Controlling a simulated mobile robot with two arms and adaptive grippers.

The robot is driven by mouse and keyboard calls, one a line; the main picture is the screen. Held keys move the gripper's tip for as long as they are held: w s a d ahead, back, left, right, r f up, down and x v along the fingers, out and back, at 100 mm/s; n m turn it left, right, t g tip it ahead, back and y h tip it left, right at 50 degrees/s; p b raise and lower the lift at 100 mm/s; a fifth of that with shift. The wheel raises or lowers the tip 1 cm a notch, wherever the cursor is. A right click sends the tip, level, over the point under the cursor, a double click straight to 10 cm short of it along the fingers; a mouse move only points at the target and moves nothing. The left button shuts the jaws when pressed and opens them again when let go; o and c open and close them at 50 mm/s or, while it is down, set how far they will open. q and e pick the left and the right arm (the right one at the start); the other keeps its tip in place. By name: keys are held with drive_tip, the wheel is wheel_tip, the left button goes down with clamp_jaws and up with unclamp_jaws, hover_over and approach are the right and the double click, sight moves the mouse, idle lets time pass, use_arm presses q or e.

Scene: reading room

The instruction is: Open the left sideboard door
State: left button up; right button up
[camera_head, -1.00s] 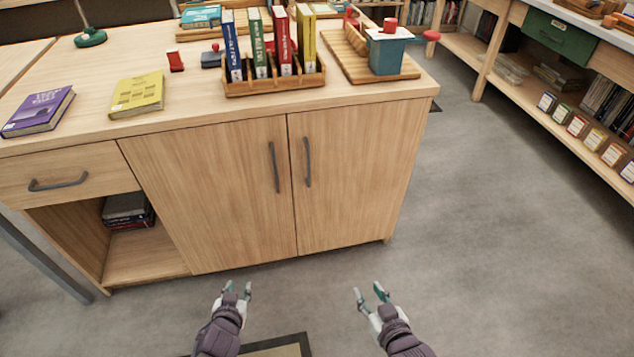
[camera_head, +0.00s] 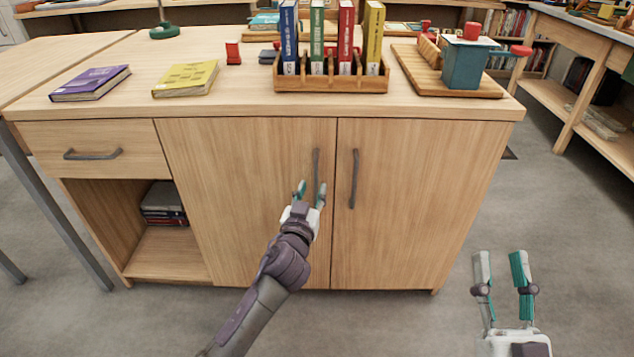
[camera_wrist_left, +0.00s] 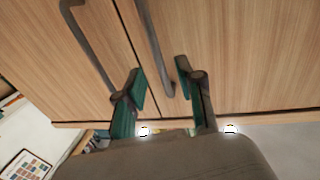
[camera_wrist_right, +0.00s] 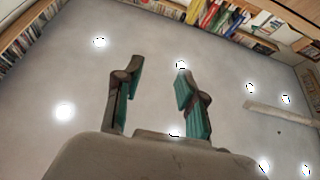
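The left sideboard door (camera_head: 240,210) is shut, flush with the right door (camera_head: 410,200). Its dark vertical handle (camera_head: 316,160) is near the seam. My left gripper (camera_head: 311,188) is open at the lower part of this handle. In the left wrist view the handle (camera_wrist_left: 152,45) lies between the open fingers (camera_wrist_left: 160,78); I see no finger closed on it, and the depth is hard to tell. The other door's handle (camera_wrist_left: 85,45) is outside the fingers.
On the sideboard top (camera_head: 130,105) are a purple book (camera_head: 90,83), a yellow book (camera_head: 186,79), a wooden book rack (camera_head: 330,86) and a blue box (camera_head: 465,66). A drawer (camera_head: 95,140) is at the left. A shelf unit (camera_head: 580,105) stands right. The floor in front is clear.

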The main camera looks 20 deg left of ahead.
sight(316, 181)
use_arm(q)
drive_tip(key=shift+w+a+b, duration=0.2)
drive_tip(key=shift+w+b, duration=0.2)
drive_tip(key=shift+w, duration=2.15)
use_arm(e)
drive_tip(key=shift+s+d+r+t+y, duration=0.1)
drive_tip(key=shift+s+r+t+y, duration=0.1)
drive_tip(key=shift+s+r+t, duration=0.6)
drive_tip(key=shift+s+d+r+t+y, duration=0.1)
drive_tip(key=shift+s+r+t+y, duration=0.1)
drive_tip(key=shift+s+r+t, duration=0.6)
drive_tip(key=shift+w+r, duration=0.15)
drive_tip(key=shift+w, duration=0.05)
use_arm(q)
clamp_jaws()
